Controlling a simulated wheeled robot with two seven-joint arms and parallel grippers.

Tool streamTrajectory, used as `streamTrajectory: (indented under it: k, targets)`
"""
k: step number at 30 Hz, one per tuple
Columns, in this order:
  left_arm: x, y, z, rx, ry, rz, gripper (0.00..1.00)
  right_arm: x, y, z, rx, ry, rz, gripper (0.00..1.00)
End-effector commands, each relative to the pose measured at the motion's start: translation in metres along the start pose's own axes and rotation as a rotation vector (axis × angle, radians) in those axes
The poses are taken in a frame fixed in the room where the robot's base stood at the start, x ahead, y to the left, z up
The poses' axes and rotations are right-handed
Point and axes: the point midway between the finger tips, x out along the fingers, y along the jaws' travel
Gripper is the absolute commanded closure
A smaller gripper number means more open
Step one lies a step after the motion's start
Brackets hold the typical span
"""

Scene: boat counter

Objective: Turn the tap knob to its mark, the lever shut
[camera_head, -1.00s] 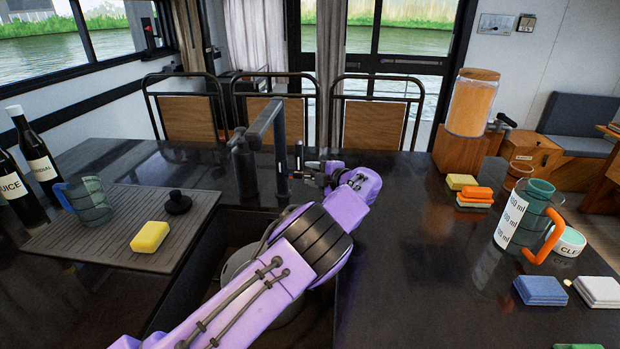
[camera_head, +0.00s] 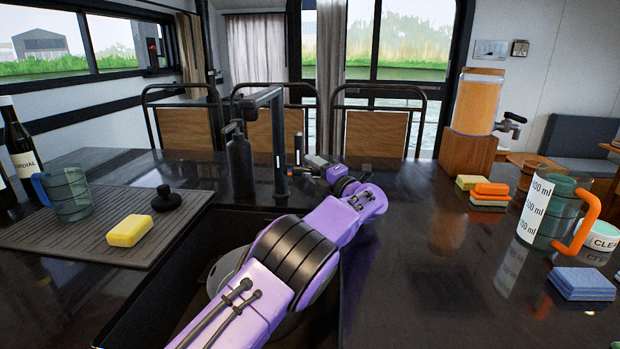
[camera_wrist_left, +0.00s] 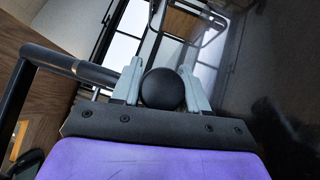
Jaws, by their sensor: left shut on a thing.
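The black tap (camera_head: 277,130) stands at the back edge of the sink, its spout bent over at the top. On its right side is a small upright lever (camera_head: 298,146) with an orange band. My left gripper (camera_head: 309,169) is at the tap's right side, close to the lever's foot. In the left wrist view my left gripper's two grey fingers are shut on a round black knob (camera_wrist_left: 163,89), one finger on each side. The knob's mark cannot be made out. My right gripper is not in view.
A black bottle (camera_head: 240,165) stands just left of the tap. A drainboard (camera_head: 60,240) holds a yellow sponge (camera_head: 129,230), a black plug (camera_head: 166,198) and a glass mug (camera_head: 70,194). A measuring jug (camera_head: 546,212) and sponges (camera_head: 490,193) stand at right. The counter's middle right is clear.

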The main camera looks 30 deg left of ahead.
Motion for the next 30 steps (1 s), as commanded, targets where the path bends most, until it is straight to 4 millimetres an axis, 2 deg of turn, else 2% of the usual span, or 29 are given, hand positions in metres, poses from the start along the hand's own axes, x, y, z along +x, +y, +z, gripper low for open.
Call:
streamTrajectory:
  k: [1,13,14,15,16,25,28,30]
  targets:
    - [-0.003,-0.005,0.001,-0.002,-0.003,-0.003,0.87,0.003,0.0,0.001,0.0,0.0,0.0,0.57]
    - [-0.003,-0.004,0.001,-0.007,-0.002,0.002,0.87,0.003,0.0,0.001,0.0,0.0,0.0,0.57]
    - [-0.003,-0.004,0.001,-0.006,-0.002,0.002,0.53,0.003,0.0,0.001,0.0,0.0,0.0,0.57]
    - [-0.003,-0.004,0.001,-0.006,-0.002,0.002,0.4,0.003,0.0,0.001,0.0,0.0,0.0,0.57]
    - [-0.003,-0.004,0.0,-0.007,-0.002,0.002,0.36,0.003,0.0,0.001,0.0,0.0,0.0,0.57]
    - [0.001,0.002,-0.001,-0.008,0.002,0.006,0.36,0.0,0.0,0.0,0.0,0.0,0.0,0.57]
    - [0.003,0.019,0.0,-0.009,0.003,0.006,0.36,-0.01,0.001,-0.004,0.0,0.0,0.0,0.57]
    - [0.004,0.038,0.001,-0.01,0.003,0.006,0.36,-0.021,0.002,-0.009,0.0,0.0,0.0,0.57]
